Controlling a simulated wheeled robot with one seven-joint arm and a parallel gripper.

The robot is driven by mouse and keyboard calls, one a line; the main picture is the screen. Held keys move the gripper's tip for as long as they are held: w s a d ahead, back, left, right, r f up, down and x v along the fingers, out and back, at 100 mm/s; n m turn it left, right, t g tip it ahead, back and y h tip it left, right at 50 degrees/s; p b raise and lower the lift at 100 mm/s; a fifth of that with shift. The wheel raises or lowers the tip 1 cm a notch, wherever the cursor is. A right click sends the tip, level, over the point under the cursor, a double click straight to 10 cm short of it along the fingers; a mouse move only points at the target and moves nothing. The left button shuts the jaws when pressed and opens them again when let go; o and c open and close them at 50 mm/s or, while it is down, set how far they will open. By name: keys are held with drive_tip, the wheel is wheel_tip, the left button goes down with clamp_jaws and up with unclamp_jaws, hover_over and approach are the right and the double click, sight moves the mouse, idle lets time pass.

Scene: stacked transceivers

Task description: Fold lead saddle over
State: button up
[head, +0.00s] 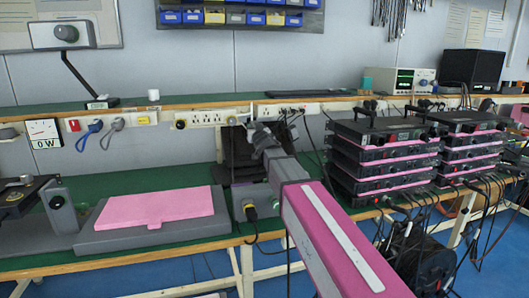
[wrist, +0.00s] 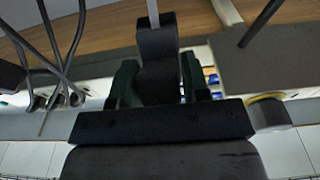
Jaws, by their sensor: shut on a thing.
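My gripper (head: 262,133) is at the end of my pink-and-grey arm, above the back of the green bench. In the wrist view its two dark fingers (wrist: 157,85) are shut on a dark grey strap-like piece (wrist: 157,45), which looks like part of the lead saddle. In the head view a dark, slab-like thing (head: 239,158), probably the saddle's body, stands upright against the back of the bench behind my gripper. My arm hides part of it, and I cannot tell exactly how the held piece joins it.
A grey box (head: 254,203) with a yellow-ended cable stands beside my arm. A pink pad (head: 155,207) lies on a grey slab at the left. Stacked black transceivers (head: 384,160) with pink layers stand at the right, with loose cables. Wall sockets (head: 206,119) line the back.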

idle(0.4)
drive_tip(key=shift+w+d+f, duration=0.1)
drive_tip(key=shift+w+f, duration=0.05)
drive_tip(key=shift+f, duration=0.3)
drive_tip(key=o, duration=0.9)
drive_tip(key=shift+w, duration=0.1)
drive_tip(key=o, duration=0.6)
drive_tip(key=r+v, duration=0.1)
drive_tip(key=v, duration=0.7)
drive_tip(key=shift+f, duration=0.45)
